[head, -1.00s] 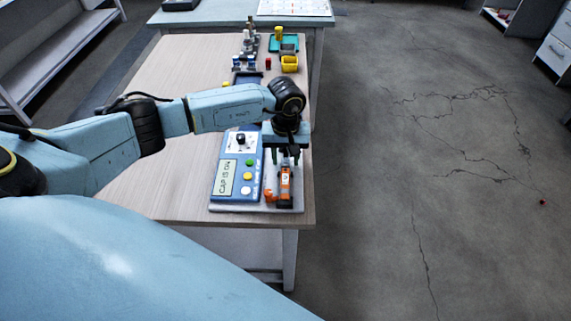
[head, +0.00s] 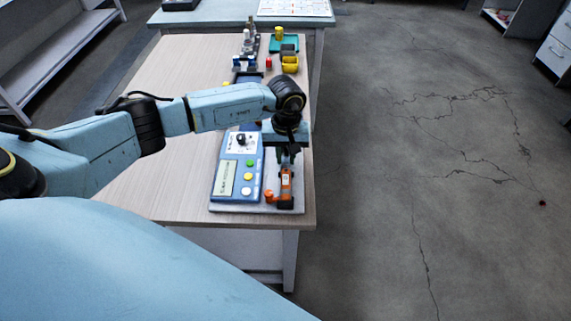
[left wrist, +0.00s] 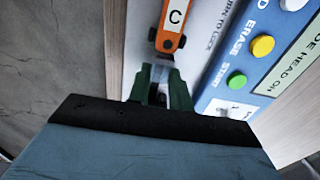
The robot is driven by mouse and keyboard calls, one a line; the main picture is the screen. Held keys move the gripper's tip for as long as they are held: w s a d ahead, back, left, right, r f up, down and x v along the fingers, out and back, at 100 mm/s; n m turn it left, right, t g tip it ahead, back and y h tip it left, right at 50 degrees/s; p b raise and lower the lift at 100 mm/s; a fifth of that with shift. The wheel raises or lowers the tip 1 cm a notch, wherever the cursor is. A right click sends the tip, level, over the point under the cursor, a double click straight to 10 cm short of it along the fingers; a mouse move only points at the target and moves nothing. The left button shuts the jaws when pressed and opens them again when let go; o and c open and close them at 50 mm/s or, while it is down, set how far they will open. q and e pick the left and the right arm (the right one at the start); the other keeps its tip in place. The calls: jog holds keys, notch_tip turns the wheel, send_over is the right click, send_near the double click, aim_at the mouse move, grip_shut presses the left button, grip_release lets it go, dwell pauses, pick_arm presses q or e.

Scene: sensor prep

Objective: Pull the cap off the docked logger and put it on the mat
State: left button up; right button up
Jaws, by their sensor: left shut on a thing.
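In the left wrist view the logger (left wrist: 174,22) shows a white label with a "C". In the left wrist view the green fingers (left wrist: 160,75) are closed around a small pale, clear-looking piece, apparently the cap (left wrist: 160,72), at the logger's end. I cannot tell whether cap and logger still touch. The mat is not clearly identifiable. My right gripper is not in view.
A blue control box (head: 237,172) with a screen and coloured buttons stands close left of the logger. An orange piece (head: 269,196) sits beside the logger's base. The table's left part is bare.

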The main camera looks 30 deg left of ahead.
pick_arm(q)
jog(key=shift+w+a+f+b, duration=0.5)
jog(key=shift+w+a+b, duration=0.35)
jog(key=shift+b, duration=0.35)
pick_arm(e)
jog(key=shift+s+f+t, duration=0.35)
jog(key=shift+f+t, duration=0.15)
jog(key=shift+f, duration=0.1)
pick_arm(q)
jog(key=shift+s+r, duration=0.1)
jog(key=shift+r, duration=0.05)
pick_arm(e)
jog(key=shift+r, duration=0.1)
pick_arm(q)
jog(key=shift+d+r+p, duration=0.2)
jog(key=shift+r+p, duration=0.55)
jog(key=shift+r, duration=0.35)
jog(key=shift+d+r+p, duration=0.15)
jog(key=shift+r+p, duration=0.55)
jog(key=shift+r, duration=0.4)
jog(key=shift+r+p, duration=0.6)
jog(key=shift+r, duration=0.3)
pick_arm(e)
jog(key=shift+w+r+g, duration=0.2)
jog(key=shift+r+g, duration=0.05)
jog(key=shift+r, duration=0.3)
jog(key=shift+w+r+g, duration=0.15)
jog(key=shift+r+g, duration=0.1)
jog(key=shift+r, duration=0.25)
